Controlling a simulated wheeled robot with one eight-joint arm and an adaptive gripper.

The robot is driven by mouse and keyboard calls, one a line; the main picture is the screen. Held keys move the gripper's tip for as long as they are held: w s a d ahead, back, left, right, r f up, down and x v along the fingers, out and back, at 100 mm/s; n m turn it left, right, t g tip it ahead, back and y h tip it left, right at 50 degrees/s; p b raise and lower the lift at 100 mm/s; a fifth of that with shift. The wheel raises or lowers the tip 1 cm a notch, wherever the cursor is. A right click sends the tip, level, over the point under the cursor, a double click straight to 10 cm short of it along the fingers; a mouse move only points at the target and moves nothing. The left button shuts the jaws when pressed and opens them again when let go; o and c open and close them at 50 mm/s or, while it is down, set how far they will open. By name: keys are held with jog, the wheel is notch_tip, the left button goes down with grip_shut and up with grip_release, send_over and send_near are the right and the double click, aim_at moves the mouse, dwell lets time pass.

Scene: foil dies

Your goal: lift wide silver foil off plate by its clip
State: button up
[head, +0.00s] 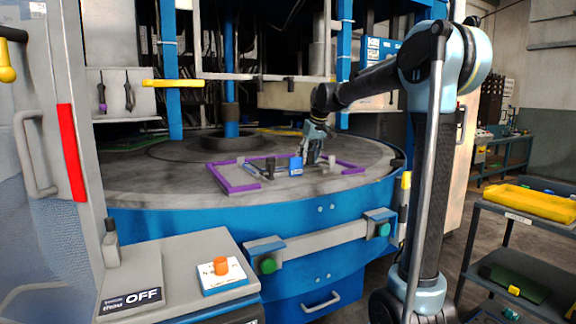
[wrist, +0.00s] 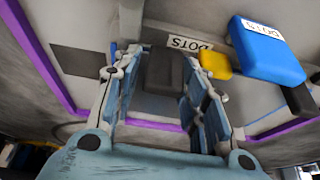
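A flat grey plate with a purple border (head: 228,185) lies on the round table. The border also shows in the wrist view (wrist: 150,124). My gripper (head: 312,160) points down over the plate, just right of a blue block (head: 295,166). In the wrist view my gripper (wrist: 160,75) has its fingers apart, with a dark grey block (wrist: 164,72), possibly a clip, between or beyond them. I cannot tell whether they touch it. A "DOTS" label (wrist: 190,43) is beside it. I cannot distinguish the wide silver foil from the grey surface.
A dark upright piece (head: 270,166) stands left of the blue block. A yellow piece (wrist: 215,65) lies by the blue block. A blue column (head: 230,85) rises behind the plate. A cart with a yellow tray (head: 530,202) is at right; a control box (head: 180,275) is in front.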

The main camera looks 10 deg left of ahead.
jog(key=shift+c, duration=0.4)
grip_shut()
jog(key=shift+r, duration=0.1)
